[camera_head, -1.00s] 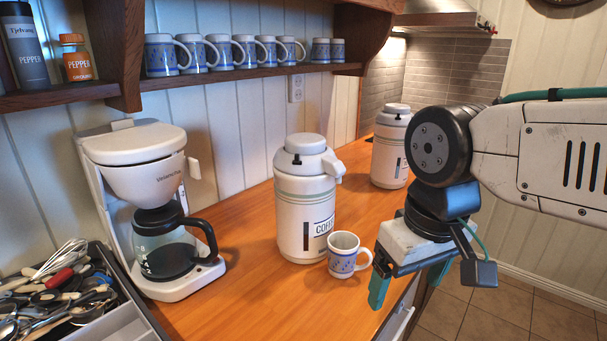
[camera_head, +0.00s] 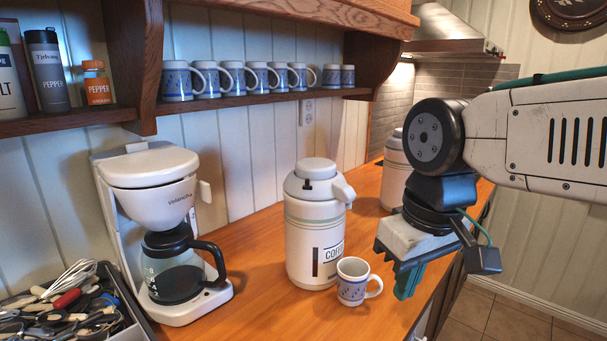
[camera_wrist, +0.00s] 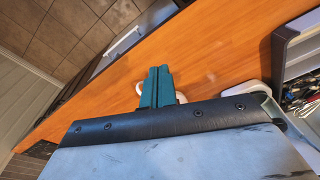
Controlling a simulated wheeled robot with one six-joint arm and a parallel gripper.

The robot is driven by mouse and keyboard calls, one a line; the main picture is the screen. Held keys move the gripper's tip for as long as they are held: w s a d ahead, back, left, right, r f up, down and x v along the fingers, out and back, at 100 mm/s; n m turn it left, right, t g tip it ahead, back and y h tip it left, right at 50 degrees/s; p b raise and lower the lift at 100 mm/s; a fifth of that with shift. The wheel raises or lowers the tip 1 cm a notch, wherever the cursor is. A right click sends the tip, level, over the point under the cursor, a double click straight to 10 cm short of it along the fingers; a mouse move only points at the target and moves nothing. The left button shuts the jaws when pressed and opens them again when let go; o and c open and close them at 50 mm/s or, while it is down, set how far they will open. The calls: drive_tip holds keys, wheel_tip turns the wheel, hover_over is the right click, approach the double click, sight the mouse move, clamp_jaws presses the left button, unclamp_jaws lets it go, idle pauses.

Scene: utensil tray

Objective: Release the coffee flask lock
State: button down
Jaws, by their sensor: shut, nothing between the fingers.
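The coffee flask (camera_head: 300,235) is a white pump flask with grey-green bands and a "COFFEE" label. It stands upright mid-counter. A small dark piece, which looks like its lock (camera_head: 307,185), shows on the front of its lid; its exact position is too small to tell. My gripper (camera_head: 407,284) has green fingers pointing down, to the right of the flask and apart from it. In the wrist view the fingers (camera_wrist: 157,75) are together and empty above the counter. The flask is not recognisable in the wrist view.
A white-blue mug (camera_head: 352,286) stands before the flask, left of my gripper. A second flask (camera_head: 394,165) is behind, partly hidden by my arm. A coffee maker (camera_head: 150,185) and utensil tray (camera_head: 140,322) are left. Several mugs line the shelf (camera_head: 250,99) above.

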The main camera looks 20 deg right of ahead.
drive_tip(key=w+a+r+n+y, duration=0.1)
drive_tip(key=w+a+r+n, duration=0.15)
drive_tip(key=w+r, duration=0.4)
drive_tip(key=w+a+r+n+y, duration=0.1)
drive_tip(key=w+r+n, duration=0.2)
drive_tip(key=w+r, duration=0.3)
wheel_tip(320, 180, up, 5)
drive_tip(key=n+y, duration=0.1)
drive_tip(key=n, duration=0.5)
hover_over(302, 192)
drive_tip(key=shift+w+a+m, duration=0.2)
drive_tip(key=shift+a+m, duration=0.05)
drive_tip(key=shift+a, duration=0.15)
drive_tip(key=shift+f, duration=0.1)
drive_tip(key=shift+t, duration=0.3)
wheel_tip(302, 192, down, 9)
drive_tip(key=shift+a+f, duration=0.1)
drive_tip(key=shift+s+d, duration=0.2)
drive_tip(key=shift+d, duration=0.25)
